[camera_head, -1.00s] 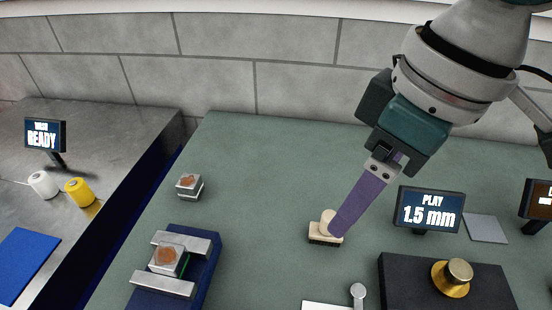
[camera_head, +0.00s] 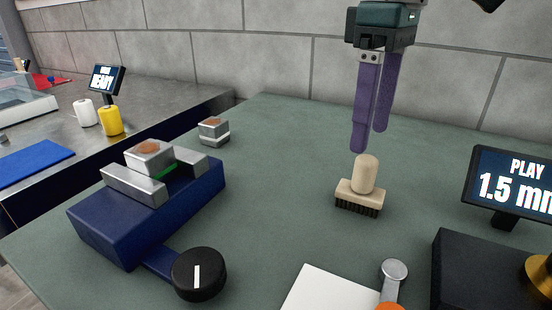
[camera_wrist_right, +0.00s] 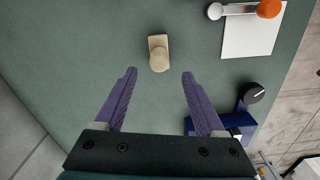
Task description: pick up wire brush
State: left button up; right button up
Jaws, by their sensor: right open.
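The wire brush (camera_head: 362,187) stands upright on the green table, bristles down, with a pale wooden block and a rounded knob handle on top. My right gripper (camera_head: 368,140) hangs above and slightly behind it, pointing down, with two purple fingers. In the right wrist view the brush (camera_wrist_right: 158,53) lies ahead of the fingertips, between their lines. The right gripper (camera_wrist_right: 159,74) is open and empty there, and the brush is apart from both fingers. My left gripper is not in view.
A blue vise (camera_head: 150,215) with a black knob (camera_head: 198,274) stands left of the brush, a small metal block (camera_head: 214,131) behind it. A white sheet (camera_head: 328,290) lies in front. A display (camera_head: 512,190) and black box (camera_head: 480,275) stand right. Table around the brush is clear.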

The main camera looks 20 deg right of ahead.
aim_at(368, 159)
notch_tip(368, 159, down, 6)
jog(key=shift+s+d+r+b, duration=0.1)
jog(key=shift+b, duration=0.25)
grip_shut()
dwell(0.5)
